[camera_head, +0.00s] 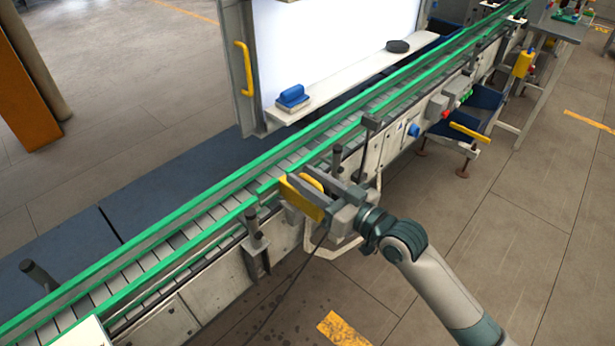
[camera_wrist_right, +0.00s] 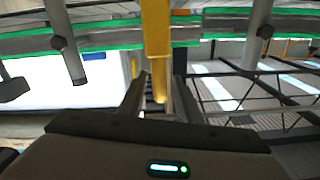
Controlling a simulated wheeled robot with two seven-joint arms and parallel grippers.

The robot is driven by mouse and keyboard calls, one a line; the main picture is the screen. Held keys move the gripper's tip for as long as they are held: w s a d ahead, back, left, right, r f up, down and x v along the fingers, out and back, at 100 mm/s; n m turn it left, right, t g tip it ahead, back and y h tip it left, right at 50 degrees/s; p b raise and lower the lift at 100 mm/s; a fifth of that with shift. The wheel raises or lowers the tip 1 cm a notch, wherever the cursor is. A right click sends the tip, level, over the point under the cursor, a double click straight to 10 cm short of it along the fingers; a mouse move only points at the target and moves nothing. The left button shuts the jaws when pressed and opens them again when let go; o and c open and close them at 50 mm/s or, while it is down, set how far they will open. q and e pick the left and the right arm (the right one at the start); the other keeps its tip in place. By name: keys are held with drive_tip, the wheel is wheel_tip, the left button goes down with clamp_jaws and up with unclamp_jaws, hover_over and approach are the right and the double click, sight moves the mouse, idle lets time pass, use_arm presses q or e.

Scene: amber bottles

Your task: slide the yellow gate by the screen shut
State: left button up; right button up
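The yellow gate (camera_head: 302,199) is at the near side of the conveyor, in front of the lit white screen (camera_head: 335,45). In the head view my right gripper (camera_head: 306,180) reaches it from the right, with its fingers around a yellow upright part of it. In the right wrist view the yellow bar (camera_wrist_right: 156,45) comes down from the top and its rounded end lies between the two dark fingers of the right gripper (camera_wrist_right: 162,77). The fingers stand apart, with a small gap at the right of the bar. My left gripper is not in view.
The conveyor (camera_head: 190,230) with green rails runs diagonally across the head view. Dark posts (camera_head: 255,235) stand along its near side. A blue block (camera_head: 293,97) and a dark disc (camera_head: 397,46) lie on the white ledge. The near floor is mostly clear.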

clamp_jaws()
drive_tip(key=x, duration=0.6)
drive_tip(key=shift+w+a+b, duration=0.2)
drive_tip(key=shift+b, duration=0.1)
drive_tip(key=shift+s, duration=0.1)
unclamp_jaws()
drive_tip(key=shift+a, duration=0.15)
